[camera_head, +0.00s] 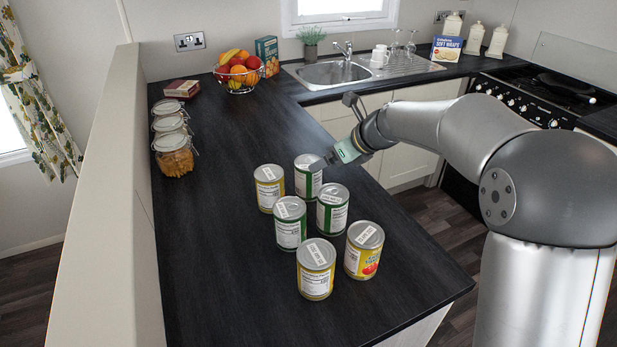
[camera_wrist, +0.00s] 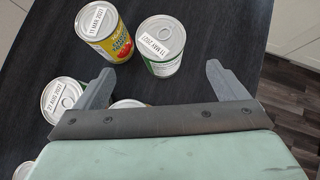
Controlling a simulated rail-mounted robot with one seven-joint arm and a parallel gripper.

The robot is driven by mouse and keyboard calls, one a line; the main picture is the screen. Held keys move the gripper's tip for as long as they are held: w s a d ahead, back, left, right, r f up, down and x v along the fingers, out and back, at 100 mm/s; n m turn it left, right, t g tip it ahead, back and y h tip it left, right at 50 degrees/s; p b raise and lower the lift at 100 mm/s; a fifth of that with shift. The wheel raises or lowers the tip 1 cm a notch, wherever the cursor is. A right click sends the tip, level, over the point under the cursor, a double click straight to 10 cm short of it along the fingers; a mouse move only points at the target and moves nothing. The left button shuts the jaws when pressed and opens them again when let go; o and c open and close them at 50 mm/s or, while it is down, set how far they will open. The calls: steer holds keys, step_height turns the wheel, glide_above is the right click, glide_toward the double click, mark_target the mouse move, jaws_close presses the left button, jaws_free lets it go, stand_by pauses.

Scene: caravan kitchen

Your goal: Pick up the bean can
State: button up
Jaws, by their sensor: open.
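Several tins stand upright on the dark worktop, some with green-and-white labels and some with yellow ones. I cannot read which is the bean can. In the head view, green-labelled cans are at the back (camera_head: 306,185), middle right (camera_head: 331,215) and middle left (camera_head: 289,232). My gripper (camera_head: 320,164) is beside the back green can, partly overlapping it in the picture. In the wrist view my gripper (camera_wrist: 160,69) has its fingers spread with nothing held between them. A green-labelled can (camera_wrist: 162,66) and a yellow can (camera_wrist: 115,45) stand beyond the fingertips. Another can is partly hidden behind the gripper body.
Yellow-labelled cans stand at back left (camera_head: 268,195), front (camera_head: 315,280) and front right (camera_head: 363,261), close to the green ones. Glass jars (camera_head: 174,160) line the left wall. A fruit basket (camera_head: 240,82) and sink (camera_head: 335,73) are at the back.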

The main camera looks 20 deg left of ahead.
mark_target(308, 178)
steer(key=p+x, duration=0.1)
steer(key=x, duration=1.1)
steer(key=shift+d+f+p, duration=0.1)
steer(key=shift+p, duration=0.25)
steer(key=c, duration=1.4)
